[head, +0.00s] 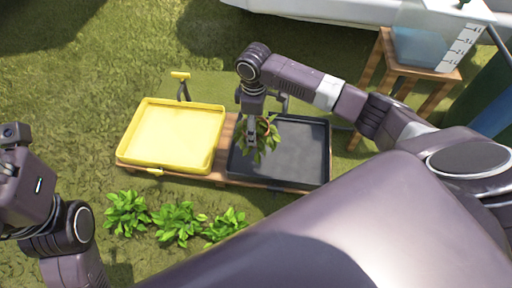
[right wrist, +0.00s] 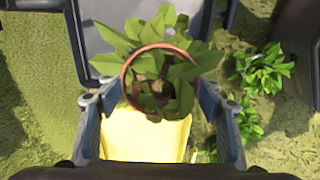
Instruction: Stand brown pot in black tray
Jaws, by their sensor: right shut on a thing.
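The brown pot (right wrist: 126,76) with a leafy green plant is between the fingers of my right gripper (right wrist: 160,100), which is shut on it. In the head view the plant (head: 268,138) hangs under my right gripper (head: 251,138), over the left part of the black tray (head: 305,150). Leaves and the gripper hide most of the pot there, and I cannot tell its exact height over the tray. The black tray looks empty otherwise. My left gripper (head: 12,172) is at the left edge, away from the trays, and its fingers are not clear.
A yellow tray (head: 175,135) sits left of the black tray on a low wooden stand (head: 225,165). Several leafy plants (head: 178,222) stand on the grass in front. A wooden stool (head: 400,75) with a water container (head: 425,40) is at the upper right.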

